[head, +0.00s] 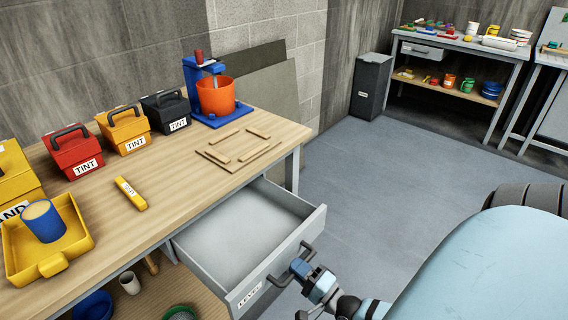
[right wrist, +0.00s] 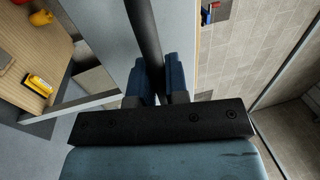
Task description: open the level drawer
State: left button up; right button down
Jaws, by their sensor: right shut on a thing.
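The level drawer (head: 248,232) under the wooden workbench is pulled out, and its grey inside looks empty. A white label reading LEVEL (head: 250,296) is on its front. My right gripper (head: 301,267) is shut on the dark bar handle (head: 292,264) of the drawer. In the right wrist view the dark handle bar (right wrist: 146,45) passes between the blue fingers (right wrist: 155,82) of this gripper. My left gripper is not in view.
The workbench (head: 175,165) holds tint boxes (head: 126,130), a yellow tray (head: 75,238) with a blue cylinder, a yellow level-like block (head: 131,194), a wooden frame (head: 238,146) and an orange bucket mixer (head: 215,95). Open floor (head: 375,175) lies right of the drawer.

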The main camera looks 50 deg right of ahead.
jog(key=shift+s, duration=0.45)
jog(key=c, duration=1.1)
grip_release()
jog(key=shift+c, duration=0.2)
jog(key=shift+s, duration=0.1)
jog(key=v, duration=1.3)
jog(key=shift+s+d, duration=0.15)
jog(key=shift+s, duration=0.15)
